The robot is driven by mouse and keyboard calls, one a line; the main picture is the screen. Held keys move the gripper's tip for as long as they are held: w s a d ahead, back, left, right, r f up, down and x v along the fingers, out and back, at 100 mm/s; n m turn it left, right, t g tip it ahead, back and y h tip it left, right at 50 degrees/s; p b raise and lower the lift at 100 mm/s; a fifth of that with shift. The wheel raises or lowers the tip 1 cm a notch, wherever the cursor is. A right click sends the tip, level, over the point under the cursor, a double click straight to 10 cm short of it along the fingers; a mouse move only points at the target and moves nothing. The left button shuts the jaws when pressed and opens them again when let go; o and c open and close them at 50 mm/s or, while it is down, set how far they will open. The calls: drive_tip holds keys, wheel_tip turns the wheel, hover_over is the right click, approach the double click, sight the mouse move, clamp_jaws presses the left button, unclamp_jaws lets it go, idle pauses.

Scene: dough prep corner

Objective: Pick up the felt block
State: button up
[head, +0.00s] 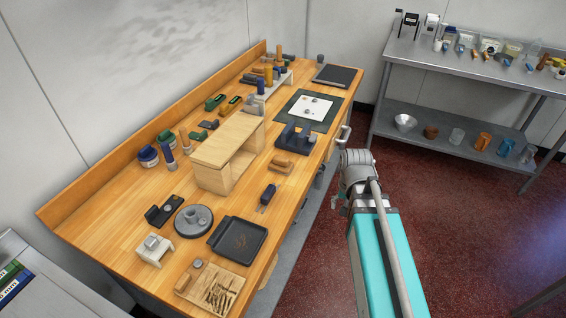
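I cannot tell for sure which thing is the felt block. My arm reaches out over the floor, right of the bench's front edge. My gripper does not show, and nothing held can be seen.
A wooden riser (228,142) stands mid-bench. A black tray (237,241), a grey round plate (193,221), a board with tools (217,289) and a blue rack (295,138) crowd the bench. A metal shelf (462,70) stands at right; red floor lies between.

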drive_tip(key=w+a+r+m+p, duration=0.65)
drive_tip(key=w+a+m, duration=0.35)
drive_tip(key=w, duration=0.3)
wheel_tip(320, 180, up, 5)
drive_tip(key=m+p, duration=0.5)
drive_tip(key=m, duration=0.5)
hover_over(281, 158)
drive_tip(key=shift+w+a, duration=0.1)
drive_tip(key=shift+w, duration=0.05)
drive_tip(key=shift+b, duration=0.3)
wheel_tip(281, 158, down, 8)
drive_tip(key=b, duration=0.8)
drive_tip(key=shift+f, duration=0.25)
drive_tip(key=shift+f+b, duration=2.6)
drive_tip(key=shift+b, duration=0.25)
